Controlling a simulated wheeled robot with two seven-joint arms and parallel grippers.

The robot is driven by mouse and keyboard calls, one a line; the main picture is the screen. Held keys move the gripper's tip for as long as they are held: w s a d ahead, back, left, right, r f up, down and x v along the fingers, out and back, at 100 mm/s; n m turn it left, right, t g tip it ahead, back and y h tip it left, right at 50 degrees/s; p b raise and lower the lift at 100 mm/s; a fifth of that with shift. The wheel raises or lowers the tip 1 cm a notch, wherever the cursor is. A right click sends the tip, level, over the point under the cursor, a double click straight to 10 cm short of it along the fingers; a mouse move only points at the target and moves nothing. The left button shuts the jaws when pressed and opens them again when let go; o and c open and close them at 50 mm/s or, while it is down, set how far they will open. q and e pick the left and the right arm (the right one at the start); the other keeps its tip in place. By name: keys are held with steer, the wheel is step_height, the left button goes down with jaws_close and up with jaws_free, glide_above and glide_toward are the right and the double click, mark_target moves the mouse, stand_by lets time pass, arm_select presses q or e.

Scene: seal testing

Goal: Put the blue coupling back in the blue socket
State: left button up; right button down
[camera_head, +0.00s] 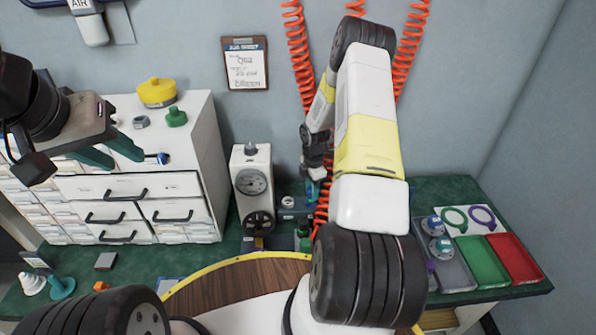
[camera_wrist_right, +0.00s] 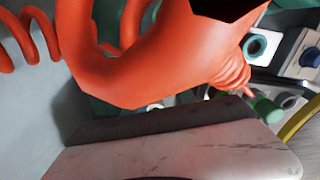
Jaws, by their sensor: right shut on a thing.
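My right gripper (camera_head: 314,174) is at the back of the bench, by the wall below the red coiled hoses. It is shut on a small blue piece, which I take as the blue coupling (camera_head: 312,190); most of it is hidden. In the right wrist view a red hose fills the middle, hiding fingertips and coupling. A pale block with a blue ring, seemingly the blue socket (camera_wrist_right: 310,57), shows at the upper right there; in the head view a blue block (camera_head: 288,203) stands just left of the gripper. My left gripper (camera_head: 108,150) is open and empty before the drawer cabinet.
A green coupling (camera_wrist_right: 266,109) is beside the hose in the right wrist view. Grey, green (camera_head: 482,262) and red trays lie at the right. The white cabinet (camera_head: 200,150) fills the left.

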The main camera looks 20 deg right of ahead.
steer(key=c, duration=0.9)
jaws_free()
steer(key=shift+c, duration=0.2)
step_height(320, 180, up, 8)
steer(key=shift+f, duration=0.15)
steer(key=s+a+r+m+t, duration=0.1)
steer(key=s+a+r+m, duration=0.15)
steer(key=r, duration=0.55)
steer(key=s+a+r+m+t, duration=0.1)
steer(key=s+a+r+m, duration=0.15)
steer(key=r, duration=0.65)
steer(key=s+a+r+m+t, duration=0.1)
steer(key=s+r+m, duration=0.15)
steer(key=r, duration=0.55)
steer(key=s+a+r+m+t+y, duration=0.1)
steer(key=s+a+r+m, duration=0.3)
steer(key=s, duration=0.5)
steer(key=s+a+r+m+t+y, duration=0.1)
steer(key=s+a+r+m+t, duration=0.1)
steer(key=s+a+r+m, duration=0.2)
steer(key=s+r+m, duration=0.3)
steer(key=s+r, duration=0.1)
steer(key=s, duration=0.2)
steer(key=shift+a, duration=0.3)
